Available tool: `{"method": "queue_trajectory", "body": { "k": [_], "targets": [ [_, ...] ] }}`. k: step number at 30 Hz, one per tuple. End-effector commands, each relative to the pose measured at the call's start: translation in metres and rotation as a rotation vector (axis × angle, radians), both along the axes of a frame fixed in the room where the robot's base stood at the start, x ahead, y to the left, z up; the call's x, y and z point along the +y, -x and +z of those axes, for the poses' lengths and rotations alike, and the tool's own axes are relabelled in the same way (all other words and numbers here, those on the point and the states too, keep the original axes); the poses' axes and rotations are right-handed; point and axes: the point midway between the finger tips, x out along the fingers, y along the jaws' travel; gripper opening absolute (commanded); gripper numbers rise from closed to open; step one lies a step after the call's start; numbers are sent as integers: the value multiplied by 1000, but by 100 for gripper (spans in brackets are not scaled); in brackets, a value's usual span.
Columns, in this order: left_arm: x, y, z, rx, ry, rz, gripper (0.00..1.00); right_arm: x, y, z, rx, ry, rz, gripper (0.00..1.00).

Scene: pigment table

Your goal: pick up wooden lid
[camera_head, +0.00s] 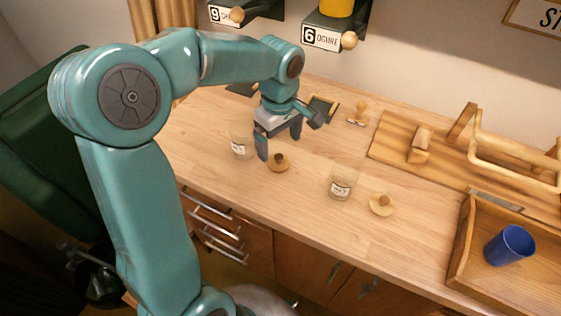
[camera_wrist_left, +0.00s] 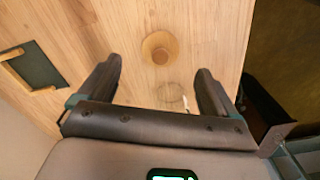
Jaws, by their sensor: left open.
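A round wooden lid with a knob (camera_head: 279,162) lies on the table just below my left gripper (camera_head: 281,142). In the left wrist view the same lid (camera_wrist_left: 160,47) sits just beyond the fingertips, about midway between them. My left gripper (camera_wrist_left: 158,68) is open and empty there, with its fingers apart on either side. A second wooden lid (camera_head: 382,205) lies farther right on the table. My right gripper is not in view.
A clear labelled jar (camera_head: 239,149) stands left of the near lid, and another (camera_head: 341,186) stands between the two lids. A wooden tray (camera_head: 459,246) holds a blue cup (camera_head: 509,244) at the right. A small wooden stamp (camera_head: 360,112) stands behind.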

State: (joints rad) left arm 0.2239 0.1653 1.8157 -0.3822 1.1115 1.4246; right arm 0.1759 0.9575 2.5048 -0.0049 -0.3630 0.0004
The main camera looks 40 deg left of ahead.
Motion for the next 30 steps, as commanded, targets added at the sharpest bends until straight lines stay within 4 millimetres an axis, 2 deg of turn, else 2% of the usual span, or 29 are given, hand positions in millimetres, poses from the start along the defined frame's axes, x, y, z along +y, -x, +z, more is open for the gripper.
{"method": "queue_trajectory", "body": {
  "k": [5,12,15,21,23,24,27,30],
  "targets": [
    [0,-1,-14,2,1,0,92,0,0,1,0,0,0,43],
    [0,-2,-51,2,1,0,92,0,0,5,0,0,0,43],
    [0,-3,-57,1,0,0,92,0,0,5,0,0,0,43],
    [0,-3,-58,-1,0,0,92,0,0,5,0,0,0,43],
    [0,-3,-58,-1,0,0,76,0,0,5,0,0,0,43],
    [0,-3,-58,-1,0,0,63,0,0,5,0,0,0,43],
    [0,-3,-58,-1,0,0,32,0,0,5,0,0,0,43],
    [0,-3,-58,-1,0,0,32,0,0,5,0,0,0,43]
  ]
}}
